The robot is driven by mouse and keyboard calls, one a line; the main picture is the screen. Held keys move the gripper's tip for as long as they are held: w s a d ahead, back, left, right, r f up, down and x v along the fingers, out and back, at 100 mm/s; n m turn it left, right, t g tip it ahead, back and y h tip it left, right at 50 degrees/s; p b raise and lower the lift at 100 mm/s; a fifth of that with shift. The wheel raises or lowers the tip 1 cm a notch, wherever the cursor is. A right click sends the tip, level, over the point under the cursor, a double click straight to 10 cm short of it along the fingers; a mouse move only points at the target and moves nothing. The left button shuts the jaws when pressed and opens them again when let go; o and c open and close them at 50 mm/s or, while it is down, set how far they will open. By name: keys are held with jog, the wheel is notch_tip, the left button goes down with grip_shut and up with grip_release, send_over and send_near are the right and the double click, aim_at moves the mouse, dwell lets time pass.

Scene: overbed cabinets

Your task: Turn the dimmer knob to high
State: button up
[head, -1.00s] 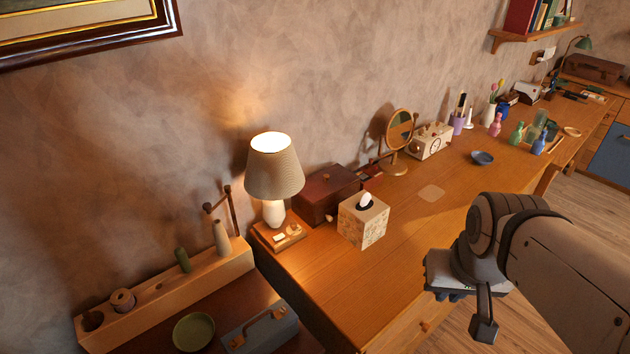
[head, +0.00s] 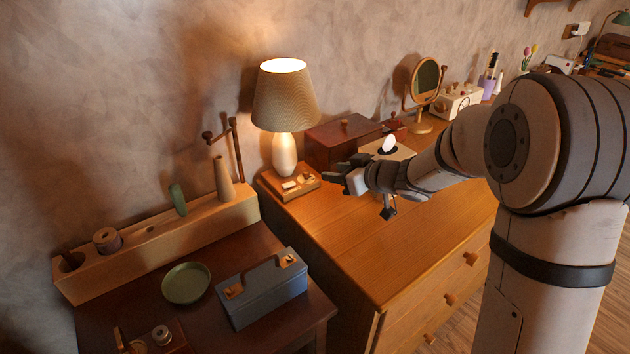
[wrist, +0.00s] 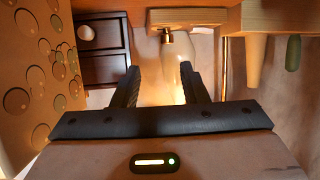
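The lit table lamp (head: 285,100) stands on a small wooden base (head: 291,193) at the back left of the wooden dresser. A small knob (head: 307,176) shows on the base, beside a pale switch plate (head: 289,185). In the wrist view, which looks upside down, the lamp base (wrist: 205,17) is at the top, with a brass knob (wrist: 167,36) on it. My gripper (head: 330,172) is just right of the lamp base, and its two fingers are apart and empty in the wrist view (wrist: 159,74). The knob lies beyond the fingertips, not touched. Its setting cannot be read.
A tissue box (head: 400,150), partly hidden by my arm, is close to my gripper; it also fills the left of the wrist view (wrist: 35,70). A dark wooden box (head: 340,145) stands behind. A blue toolbox (head: 262,290) sits on the lower table at left.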

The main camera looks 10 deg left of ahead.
aim_at(308, 172)
jog(key=shift+a+f+y, duration=0.3)
jog(key=shift+a+f, duration=0.2)
jog(key=shift+a, duration=0.2)
jog(key=b+x, duration=0.1)
jog(key=x, duration=0.6)
jog(key=shift+s, duration=0.1)
jog(key=shift+c, duration=0.2)
grip_shut()
